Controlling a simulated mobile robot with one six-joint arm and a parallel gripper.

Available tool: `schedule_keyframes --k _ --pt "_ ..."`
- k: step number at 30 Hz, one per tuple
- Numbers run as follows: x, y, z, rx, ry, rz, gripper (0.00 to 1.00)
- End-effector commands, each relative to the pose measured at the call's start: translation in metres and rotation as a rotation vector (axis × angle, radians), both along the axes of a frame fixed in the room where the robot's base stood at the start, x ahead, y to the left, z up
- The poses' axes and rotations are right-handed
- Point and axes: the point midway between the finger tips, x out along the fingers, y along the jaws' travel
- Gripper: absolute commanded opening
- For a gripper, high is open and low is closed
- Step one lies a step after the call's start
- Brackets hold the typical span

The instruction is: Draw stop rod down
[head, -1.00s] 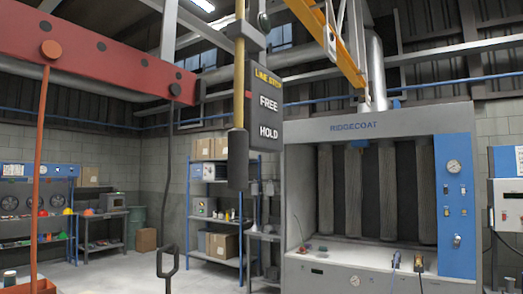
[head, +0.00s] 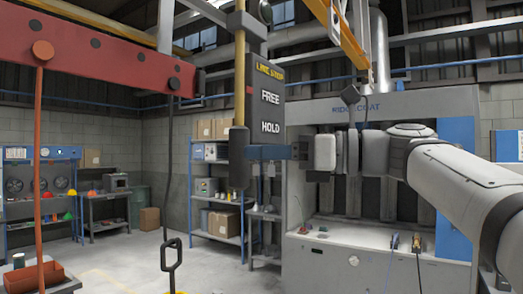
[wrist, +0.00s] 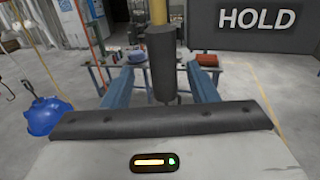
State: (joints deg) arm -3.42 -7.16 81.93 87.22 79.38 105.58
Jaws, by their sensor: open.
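The stop rod (head: 240,75) is a yellow upright rod with a dark cylindrical grip (head: 239,172) at its lower end. It hangs beside a grey plate (head: 270,110) marked LINE STOP, FREE and HOLD. A small red mark by the rod sits near FREE. Gaps show on both sides of the grip. The far side of the grip is hidden.
A red beam (head: 100,55) with an orange rod crosses the upper left. A dark hook with a loop handle (head: 171,255) hangs left of the stop rod. A grey booth (head: 330,255) stands behind my arm. Shelves (head: 215,190) stand behind.

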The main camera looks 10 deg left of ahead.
Motion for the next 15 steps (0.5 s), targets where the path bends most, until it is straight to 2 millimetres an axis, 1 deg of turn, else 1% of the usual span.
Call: schedule_keyframes --k 1,6,10,15 --pt "0.0 0.009 0.002 -0.001 0.001 0.005 0.53" --pt "0.003 0.034 0.001 -0.002 0.001 0.004 0.53" --pt "0.006 0.047 0.001 -0.001 -0.001 0.001 0.53" --pt "0.007 0.053 0.0 -0.002 -0.002 0.0 0.53"
